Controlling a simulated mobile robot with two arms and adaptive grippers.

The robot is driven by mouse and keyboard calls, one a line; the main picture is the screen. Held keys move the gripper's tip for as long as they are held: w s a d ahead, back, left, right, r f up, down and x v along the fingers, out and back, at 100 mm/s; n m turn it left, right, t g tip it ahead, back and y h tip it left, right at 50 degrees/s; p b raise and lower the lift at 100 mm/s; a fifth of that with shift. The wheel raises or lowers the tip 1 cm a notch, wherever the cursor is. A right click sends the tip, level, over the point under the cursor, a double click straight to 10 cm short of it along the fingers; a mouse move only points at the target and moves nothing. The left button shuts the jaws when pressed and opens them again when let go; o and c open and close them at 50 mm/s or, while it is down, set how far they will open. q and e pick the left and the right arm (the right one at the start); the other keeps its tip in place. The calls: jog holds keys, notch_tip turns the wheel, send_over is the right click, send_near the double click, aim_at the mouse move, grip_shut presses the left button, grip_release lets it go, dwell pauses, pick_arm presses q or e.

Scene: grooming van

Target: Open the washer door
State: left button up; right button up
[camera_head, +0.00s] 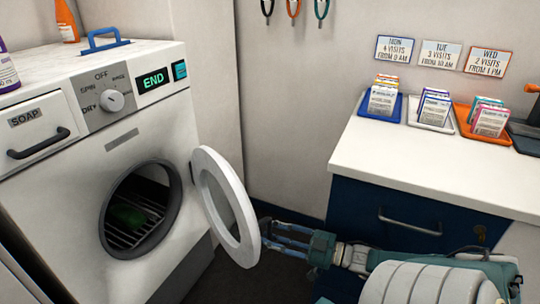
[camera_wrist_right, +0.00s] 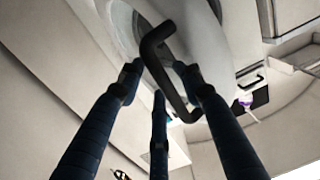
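The washer (camera_head: 150,140) stands at the left in the head view. Its round white door (camera_head: 232,190) is swung wide open, hinged at the right of the dark drum opening (camera_head: 140,209). A green item (camera_head: 128,212) lies inside the drum. My right gripper (camera_head: 266,232) is beside the door's outer side, fingers pointing at it. In the right wrist view, the door's black handle (camera_wrist_right: 163,70) runs between the spread fingertips (camera_wrist_right: 162,84); the fingers look open, and firm contact does not show. The handle is hidden in the head view. My left gripper is out of view.
A white-topped blue counter (camera_head: 400,160) with card trays stands at the right. A soap drawer (camera_head: 38,130) is on the washer front. Bottles and a blue-handled item (camera_head: 103,42) stand on the washer top. Dark floor shows beside the door.

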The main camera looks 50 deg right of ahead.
jog(key=shift+w+r, duration=0.1)
jog(key=v, duration=1.2)
